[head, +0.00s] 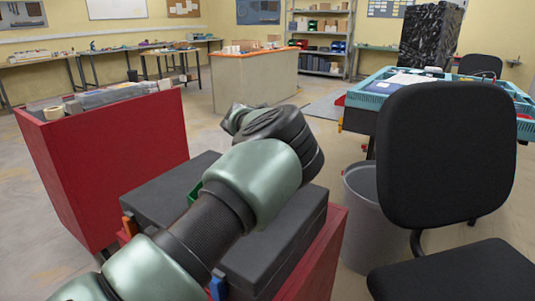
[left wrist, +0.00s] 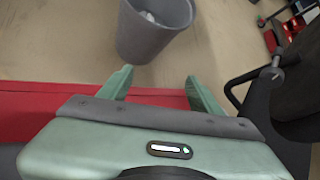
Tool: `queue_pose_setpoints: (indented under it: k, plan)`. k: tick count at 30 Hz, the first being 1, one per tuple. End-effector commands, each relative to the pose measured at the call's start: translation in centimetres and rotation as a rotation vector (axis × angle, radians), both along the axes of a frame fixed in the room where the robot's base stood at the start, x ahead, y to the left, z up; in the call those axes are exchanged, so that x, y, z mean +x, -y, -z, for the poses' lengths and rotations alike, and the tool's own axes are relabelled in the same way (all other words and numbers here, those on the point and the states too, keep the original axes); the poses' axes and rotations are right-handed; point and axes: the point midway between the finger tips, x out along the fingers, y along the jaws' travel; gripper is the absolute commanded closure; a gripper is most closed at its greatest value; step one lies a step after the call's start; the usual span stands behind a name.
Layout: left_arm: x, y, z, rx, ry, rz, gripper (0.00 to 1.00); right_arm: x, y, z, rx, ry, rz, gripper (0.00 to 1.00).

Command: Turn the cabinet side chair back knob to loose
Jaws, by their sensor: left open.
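A black office chair stands at the right of the head view, with its chair back (head: 447,155) upright and its seat (head: 455,272) below. In the left wrist view part of a dark chair (left wrist: 300,95) shows at the right edge, with a thin black bar and a small grey end piece (left wrist: 277,75). I cannot tell whether this piece is the knob. My left gripper (left wrist: 159,73) is open and empty, left of the chair and apart from it. In the head view my left arm hides its fingers. My right gripper is not in view.
A grey bin (head: 363,225) stands left of the chair and also shows in the left wrist view (left wrist: 152,40). A red cabinet (head: 328,255) with dark cases (head: 285,245) is under my arm. Another red cabinet (head: 120,150) stands left. A blue-rimmed table (head: 365,98) is behind the chair.

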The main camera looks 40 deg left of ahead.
Motion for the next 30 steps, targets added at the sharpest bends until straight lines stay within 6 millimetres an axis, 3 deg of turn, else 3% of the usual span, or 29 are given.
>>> queue_pose_setpoints:
  k: [6,13,19,30]
  plan:
    - [-1.1,-4.6,-0.5,0.095,-0.024,-0.076,0.36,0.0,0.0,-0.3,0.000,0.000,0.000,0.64]
    - [-2.0,-7.9,-1.0,0.167,-0.041,-0.132,0.36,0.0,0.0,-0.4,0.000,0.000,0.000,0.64]
    - [-2.4,-9.0,-1.2,0.193,-0.047,-0.150,0.36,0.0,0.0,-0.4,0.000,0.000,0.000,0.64]
    - [-2.4,-9.1,-1.5,0.193,-0.048,-0.151,0.36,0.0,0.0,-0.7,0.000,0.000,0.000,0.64]
